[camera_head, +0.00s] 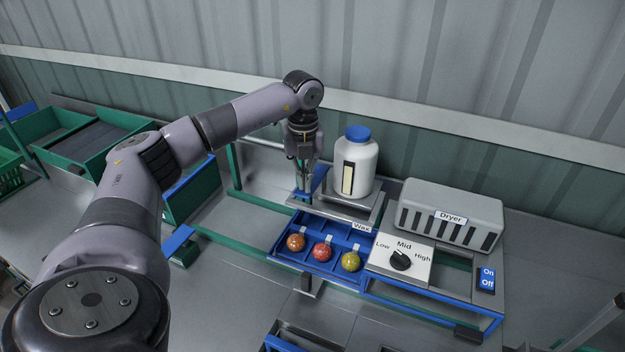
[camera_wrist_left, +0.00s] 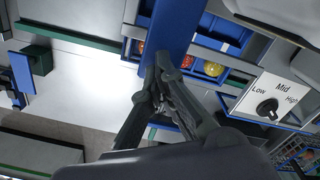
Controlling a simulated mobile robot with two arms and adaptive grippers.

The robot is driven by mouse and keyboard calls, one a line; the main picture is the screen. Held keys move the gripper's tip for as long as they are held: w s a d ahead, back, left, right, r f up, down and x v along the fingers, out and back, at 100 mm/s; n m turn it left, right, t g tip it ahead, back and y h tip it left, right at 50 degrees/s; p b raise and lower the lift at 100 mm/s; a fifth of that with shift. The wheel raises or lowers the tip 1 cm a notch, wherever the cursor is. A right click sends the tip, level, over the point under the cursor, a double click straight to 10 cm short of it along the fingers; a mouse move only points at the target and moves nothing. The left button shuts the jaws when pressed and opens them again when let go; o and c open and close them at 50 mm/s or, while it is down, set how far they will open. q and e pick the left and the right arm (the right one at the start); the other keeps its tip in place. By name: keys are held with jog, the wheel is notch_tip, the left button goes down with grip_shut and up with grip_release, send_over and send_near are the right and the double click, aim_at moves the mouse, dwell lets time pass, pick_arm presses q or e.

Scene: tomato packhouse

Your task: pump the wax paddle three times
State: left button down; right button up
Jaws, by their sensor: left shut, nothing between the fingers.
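The wax paddle (camera_head: 320,178) is a blue bar left of the white wax bottle (camera_head: 355,168), above the wax station. In the left wrist view the blue paddle (camera_wrist_left: 173,28) runs up the picture just beyond my fingertips. My left gripper (camera_head: 304,186) points down beside the paddle, shut and empty. In the left wrist view its fingers (camera_wrist_left: 164,62) meet at the paddle's near end; I cannot tell whether they touch it. The gripper hides part of the paddle in the head view. My right gripper is not in view.
Below the paddle, a blue tray (camera_head: 282,252) holds three tomatoes. To the right are a Low-Mid-High dial (camera_head: 401,260), a grey dryer (camera_head: 452,213) and an On/Off switch (camera_head: 487,279). Green bins (camera_head: 92,171) stand at the left. A corrugated wall is behind.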

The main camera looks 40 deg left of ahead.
pick_arm(q)
jog(key=shift+f+b, duration=0.85)
jog(key=shift+f, duration=0.75)
jog(key=shift+s, duration=0.1)
notch_tip(320, 180, up, 4)
jog(key=p, duration=0.3)
jog(key=shift+f, duration=0.2)
jog(key=shift+r, duration=0.2)
notch_tip(320, 180, up, 5)
jog(key=p, duration=0.4)
jog(key=shift+r, duration=0.1)
